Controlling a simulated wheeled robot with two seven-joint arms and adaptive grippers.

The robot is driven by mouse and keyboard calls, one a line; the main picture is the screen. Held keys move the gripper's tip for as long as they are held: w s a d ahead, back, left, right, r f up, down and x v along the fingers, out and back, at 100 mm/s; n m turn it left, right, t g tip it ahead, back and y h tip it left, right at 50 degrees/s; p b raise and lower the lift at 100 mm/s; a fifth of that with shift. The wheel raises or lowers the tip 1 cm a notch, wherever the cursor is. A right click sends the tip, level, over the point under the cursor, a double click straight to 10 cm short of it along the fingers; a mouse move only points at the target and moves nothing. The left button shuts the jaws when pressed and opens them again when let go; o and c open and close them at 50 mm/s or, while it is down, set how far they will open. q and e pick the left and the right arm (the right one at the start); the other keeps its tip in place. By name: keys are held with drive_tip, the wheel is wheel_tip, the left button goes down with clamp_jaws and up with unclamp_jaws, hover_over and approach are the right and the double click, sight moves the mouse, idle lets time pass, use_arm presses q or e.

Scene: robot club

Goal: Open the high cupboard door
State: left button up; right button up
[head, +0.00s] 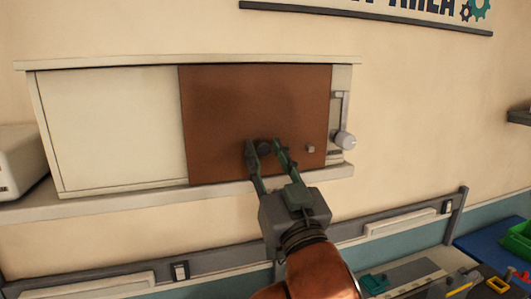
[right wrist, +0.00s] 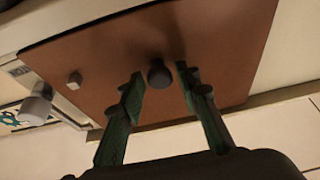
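The high cupboard (head: 110,130) hangs on the wall above a shelf. Its brown door (head: 225,100) covers the right part of the front and appears flat against it; the left part is cream. A dark round knob (head: 264,148) sits low on the door. My right gripper (head: 265,146) is open, with its green fingertips on either side of the knob. In the right wrist view, the knob (right wrist: 159,73) lies between the fingertips (right wrist: 160,74), with visible gaps beside it. Whether the tips reach past the knob is unclear. My left gripper is not in view.
A small pale block (head: 311,149) sits on the door right of the knob. A lever with a white ball end (head: 345,139) is on the right frame. A white box (head: 18,160) stands at left. Below right is a bench with a green bin (head: 518,240).

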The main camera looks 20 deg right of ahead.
clamp_jaws()
idle(0.3)
